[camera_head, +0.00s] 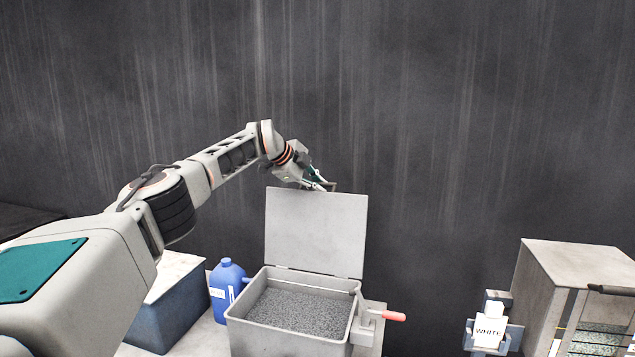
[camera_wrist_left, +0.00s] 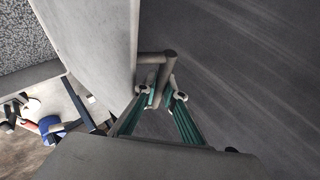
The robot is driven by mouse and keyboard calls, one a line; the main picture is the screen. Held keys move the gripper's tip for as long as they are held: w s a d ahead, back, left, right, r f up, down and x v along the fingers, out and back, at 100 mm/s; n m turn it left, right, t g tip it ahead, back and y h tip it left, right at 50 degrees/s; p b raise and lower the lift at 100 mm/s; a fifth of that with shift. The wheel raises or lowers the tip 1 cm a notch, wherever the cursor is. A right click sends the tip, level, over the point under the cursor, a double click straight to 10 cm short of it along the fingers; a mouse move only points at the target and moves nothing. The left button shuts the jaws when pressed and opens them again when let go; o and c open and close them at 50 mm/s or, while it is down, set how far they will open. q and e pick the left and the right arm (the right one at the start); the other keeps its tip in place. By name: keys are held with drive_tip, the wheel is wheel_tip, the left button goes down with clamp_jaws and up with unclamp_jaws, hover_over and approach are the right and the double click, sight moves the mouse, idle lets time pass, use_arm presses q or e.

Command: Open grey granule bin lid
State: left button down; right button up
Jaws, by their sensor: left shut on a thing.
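The grey granule bin (camera_head: 290,337) stands in the lower middle of the head view, filled with dark grey granules (camera_head: 300,309). Its lid (camera_head: 315,232) stands open, about upright, at the back edge of the bin. My left gripper (camera_head: 326,187) is at the lid's top edge. In the left wrist view my left gripper (camera_wrist_left: 160,97) is shut on the lid's handle (camera_wrist_left: 157,70), a grey bar on the lid's outer side. The lid (camera_wrist_left: 95,40) also shows there from its edge. My right gripper is in neither view.
A blue jug (camera_head: 226,287) stands left of the bin, beside a dark blue-grey box (camera_head: 168,310). A red-handled lever (camera_head: 393,316) sticks out at the bin's right. A grey cabinet (camera_head: 565,265) and a bottle labelled WHITE (camera_head: 489,331) stand at the right. A dark wall is behind.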

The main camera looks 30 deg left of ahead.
use_arm(q)
drive_tip(key=shift+d, duration=0.1)
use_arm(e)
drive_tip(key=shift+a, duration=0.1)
use_arm(q)
drive_tip(key=c, duration=2.4)
unclamp_jaws()
drive_tip(key=shift+o, duration=0.2)
drive_tip(key=shift+w+f, duration=0.1)
drive_tip(key=shift+w, duration=0.15)
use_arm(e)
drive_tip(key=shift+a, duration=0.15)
use_arm(q)
drive_tip(key=shift+s, duration=0.1)
drive_tip(key=shift+s+a+r, duration=0.2)
drive_tip(key=shift+s+r, duration=0.1)
drive_tip(key=shift+r, duration=0.05)
drive_tip(key=v, duration=1.1)
drive_tip(key=shift+d, duration=0.1)
